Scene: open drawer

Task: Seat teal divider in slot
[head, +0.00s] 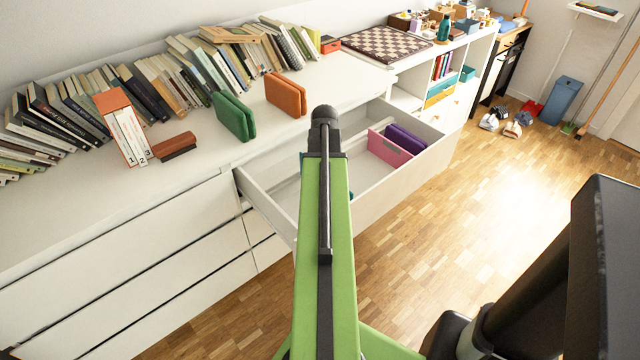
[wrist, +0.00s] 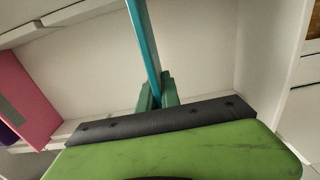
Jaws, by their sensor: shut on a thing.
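The teal divider (wrist: 143,42) shows nearly edge-on in the wrist view, as a narrow strip running up out of the picture. My gripper (wrist: 157,93) is shut on its near end, with a green finger on each side. The open white drawer (head: 405,190) is under my arm in the head view, and its pale inside surrounds the divider in the wrist view. My green arm hides the gripper and most of the divider in the head view. I cannot make out the slot, nor whether the divider touches the drawer floor.
A pink divider (head: 388,149) stands in the drawer's right part beside a purple thing (head: 406,139); the pink one also shows in the wrist view (wrist: 25,85). The drawer's left part looks empty. Green (head: 233,116) and orange (head: 286,94) folded things and books stand on the dresser top.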

